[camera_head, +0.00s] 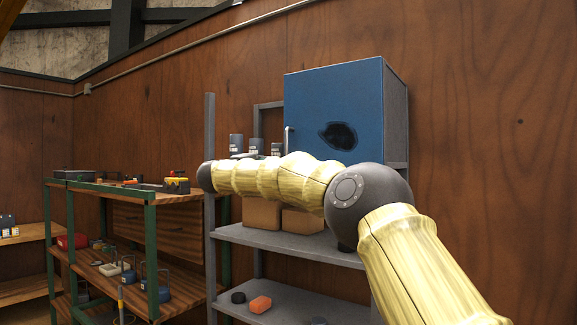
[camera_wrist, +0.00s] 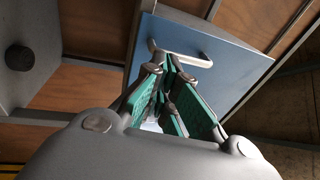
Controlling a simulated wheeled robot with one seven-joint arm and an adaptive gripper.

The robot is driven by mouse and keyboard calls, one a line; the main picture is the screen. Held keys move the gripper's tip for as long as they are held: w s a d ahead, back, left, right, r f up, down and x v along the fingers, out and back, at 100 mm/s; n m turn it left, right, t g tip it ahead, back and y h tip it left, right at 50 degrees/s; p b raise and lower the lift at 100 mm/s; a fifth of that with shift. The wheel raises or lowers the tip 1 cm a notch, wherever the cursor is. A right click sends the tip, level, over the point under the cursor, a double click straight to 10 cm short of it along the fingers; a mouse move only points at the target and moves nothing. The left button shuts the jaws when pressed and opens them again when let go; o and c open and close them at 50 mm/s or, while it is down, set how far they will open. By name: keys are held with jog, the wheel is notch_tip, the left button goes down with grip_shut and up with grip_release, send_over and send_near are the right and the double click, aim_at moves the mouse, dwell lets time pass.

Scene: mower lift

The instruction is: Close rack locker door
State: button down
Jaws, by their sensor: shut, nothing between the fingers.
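The blue locker door (camera_head: 310,95) is on the grey locker (camera_head: 396,110) at the top of the rack. In the head view it looks flush with the locker front; I cannot tell whether a small gap is left. Its pale bar handle (camera_head: 288,138) is near the lower left edge. The wrist view shows the blue door (camera_wrist: 225,65) and the handle (camera_wrist: 180,53) just beyond my fingertips. My gripper (camera_wrist: 172,72) is shut and empty, close to the handle; whether it touches is unclear. My arm hides the gripper in the head view.
The grey rack shelf (camera_head: 280,241) below the locker holds cardboard boxes (camera_head: 262,212). Grey canisters (camera_head: 236,144) stand left of the locker. A lower shelf has an orange block (camera_head: 260,304). A green-framed workbench (camera_head: 150,225) with tools stands to the left. A wooden wall is behind.

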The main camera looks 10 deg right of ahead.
jog(key=w+b+v, duration=0.1)
jog(key=b+v, duration=0.1)
jog(key=v, duration=0.6)
jog(key=shift+a+f, duration=0.2)
jog(key=shift+a, duration=0.2)
jog(key=shift+f, duration=0.1)
